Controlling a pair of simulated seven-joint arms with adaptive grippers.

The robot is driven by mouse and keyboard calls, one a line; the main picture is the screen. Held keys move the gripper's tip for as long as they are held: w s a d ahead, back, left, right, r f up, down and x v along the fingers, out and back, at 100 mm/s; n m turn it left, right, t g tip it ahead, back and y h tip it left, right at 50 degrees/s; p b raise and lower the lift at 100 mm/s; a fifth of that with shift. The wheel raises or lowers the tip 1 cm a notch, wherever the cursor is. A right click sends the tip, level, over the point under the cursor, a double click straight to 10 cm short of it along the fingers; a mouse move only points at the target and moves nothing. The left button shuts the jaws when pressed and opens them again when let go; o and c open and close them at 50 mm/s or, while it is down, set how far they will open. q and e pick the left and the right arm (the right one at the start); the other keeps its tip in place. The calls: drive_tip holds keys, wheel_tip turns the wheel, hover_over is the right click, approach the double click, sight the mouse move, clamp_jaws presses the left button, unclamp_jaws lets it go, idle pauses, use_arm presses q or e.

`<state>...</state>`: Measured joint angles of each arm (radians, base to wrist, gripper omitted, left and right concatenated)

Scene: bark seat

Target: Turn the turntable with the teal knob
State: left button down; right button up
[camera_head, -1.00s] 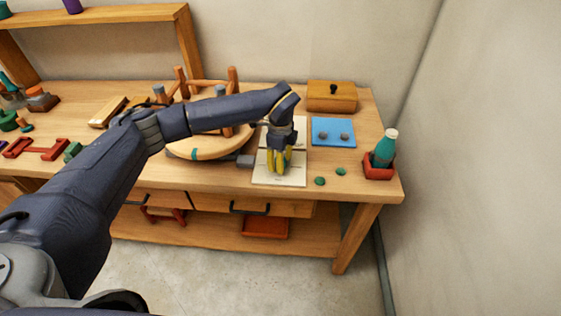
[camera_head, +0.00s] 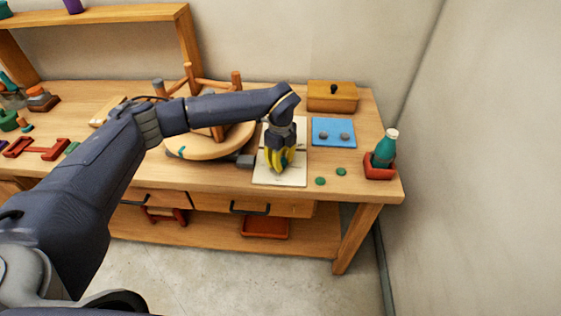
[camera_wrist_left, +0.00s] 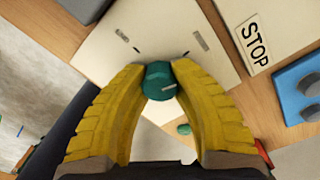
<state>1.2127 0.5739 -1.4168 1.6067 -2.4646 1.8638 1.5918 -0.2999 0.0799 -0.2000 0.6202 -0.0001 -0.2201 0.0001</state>
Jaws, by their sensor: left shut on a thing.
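My left gripper (camera_head: 279,166) points down over a pale panel (camera_head: 294,180) at the front of the bench. In the left wrist view its yellow fingers (camera_wrist_left: 161,80) are closed on both sides of the teal knob (camera_wrist_left: 160,84), which has a light pointer line. In the head view the fingers mostly hide the knob. The round wooden disc (camera_head: 213,149) of the turntable lies left of the panel, with a teal mark on its rim and upright wooden legs on top. My left arm covers part of it. My right gripper is not in view.
A STOP label (camera_wrist_left: 254,44) lies beside the panel. A blue plate (camera_head: 334,132) with two grey knobs, a wooden box (camera_head: 332,97), two green discs and a teal bottle (camera_head: 385,148) in a red holder stand to the right. The bench front edge is close.

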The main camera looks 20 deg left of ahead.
use_arm(q)
drive_tip(key=m, duration=0.4)
drive_tip(key=shift+d+m, duration=0.1)
drive_tip(key=shift+m, duration=0.3)
drive_tip(key=m, duration=0.3)
drive_tip(key=shift+s+m, duration=0.1)
drive_tip(key=shift+m, duration=0.2)
drive_tip(key=m, duration=0.3)
drive_tip(key=shift+m, duration=0.3)
drive_tip(key=m, duration=0.4)
drive_tip(key=shift+m, duration=0.3)
drive_tip(key=m, duration=1.2)
drive_tip(key=shift+a+m, duration=0.2)
drive_tip(key=shift+m, duration=1.8)
